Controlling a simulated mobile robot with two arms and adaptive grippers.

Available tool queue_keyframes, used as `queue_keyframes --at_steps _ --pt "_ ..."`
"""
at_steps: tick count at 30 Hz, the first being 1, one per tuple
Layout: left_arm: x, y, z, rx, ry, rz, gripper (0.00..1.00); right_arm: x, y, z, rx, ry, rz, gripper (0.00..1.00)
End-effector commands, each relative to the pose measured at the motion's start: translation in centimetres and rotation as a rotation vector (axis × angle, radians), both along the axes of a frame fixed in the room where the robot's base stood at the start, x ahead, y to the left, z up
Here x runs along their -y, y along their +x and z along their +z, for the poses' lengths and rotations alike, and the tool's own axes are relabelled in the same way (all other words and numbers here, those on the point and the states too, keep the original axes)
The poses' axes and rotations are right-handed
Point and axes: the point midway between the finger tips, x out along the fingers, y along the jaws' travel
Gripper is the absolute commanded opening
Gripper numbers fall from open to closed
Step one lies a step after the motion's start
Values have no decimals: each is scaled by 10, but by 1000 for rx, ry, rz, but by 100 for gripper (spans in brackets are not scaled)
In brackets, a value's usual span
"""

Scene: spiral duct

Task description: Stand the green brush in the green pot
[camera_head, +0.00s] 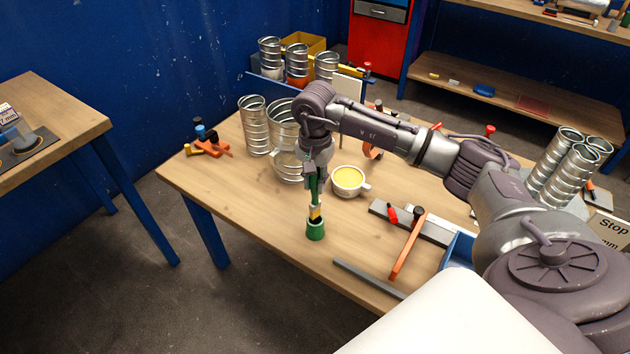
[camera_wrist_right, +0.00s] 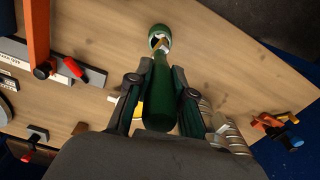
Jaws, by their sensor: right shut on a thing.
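The green brush (camera_head: 314,187) hangs roughly upright, bristle end down, with my right gripper (camera_head: 317,178) shut on its green handle. In the right wrist view the handle (camera_wrist_right: 160,95) runs between the two fingers (camera_wrist_right: 158,78) toward the pot. The green pot (camera_head: 315,231) stands on the workbench near its front left edge, directly below the brush. The pot's mouth (camera_wrist_right: 159,31) shows in the right wrist view, with the brush's lower end overlapping it. I cannot tell how deep the bristles reach inside. My left gripper is not in view.
A cup with yellow content (camera_head: 348,181) stands just right of the brush. Spiral ducts (camera_head: 254,126) stand behind it. An orange-handled tool (camera_head: 408,245) and a grey bar (camera_head: 368,279) lie to the right. The bench left of the pot is clear.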

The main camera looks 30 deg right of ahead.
Motion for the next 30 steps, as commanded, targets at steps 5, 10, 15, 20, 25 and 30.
queue_keyframes --at_steps 5,10,15,20,25,30 --pt "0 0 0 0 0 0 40 0 0 1 1 1 0 0" --pt "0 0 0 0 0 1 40 0 0 0 1 1 -1 0" --pt "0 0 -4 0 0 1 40 0 0 0 1 1 0 0" --pt "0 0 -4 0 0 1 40 0 0 1 0 1 -1 0" --pt "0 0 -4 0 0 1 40 0 0 0 1 1 -1 0" --pt "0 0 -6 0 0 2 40 0 0 -2 1 1 -1 0"
